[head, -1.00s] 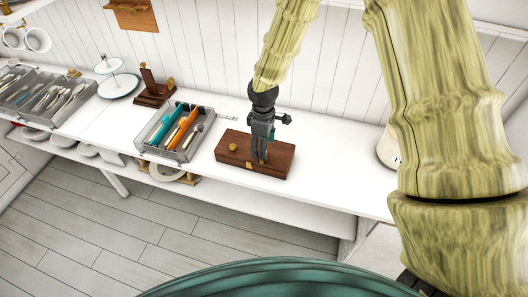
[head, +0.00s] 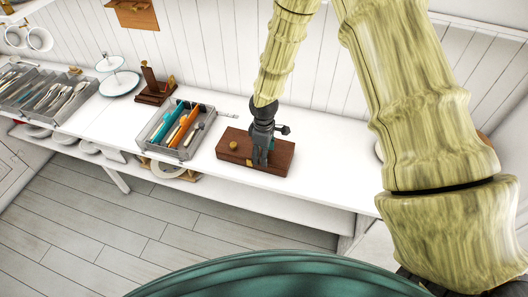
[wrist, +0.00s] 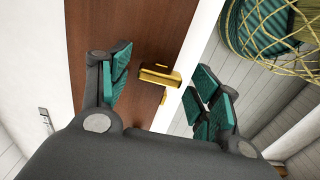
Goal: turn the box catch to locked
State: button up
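The brown wooden box (head: 282,160) lies on the white shelf top, with a round brass knob (head: 233,145) on its upper face, left of my gripper. My gripper (head: 262,161) points down over the middle of the box. In the wrist view the gripper (wrist: 160,90) has its two teal-padded fingers apart, with a gap on each side of the brass catch (wrist: 160,76). The catch sits at the front edge of the box top (wrist: 140,30). In the head view a small brass part shows at the box's front edge, mostly hidden by the fingers.
A grey tray (head: 160,152) with teal and orange utensils stands left of the box. A wooden stand (head: 154,92) and a two-tier plate stand (head: 119,84) are farther left.

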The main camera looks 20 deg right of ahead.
jog(key=c, duration=0.8)
jog(key=m+b, duration=0.2)
jog(key=m, duration=0.2)
jog(key=m+b, duration=0.1)
jog(key=m, duration=0.3)
jog(key=shift+m, duration=0.3)
jog(key=m+b, duration=0.1)
jog(key=m, duration=0.8)
jog(key=shift+b, duration=0.3)
jog(key=shift+m, duration=0.3)
jog(key=o, duration=1)
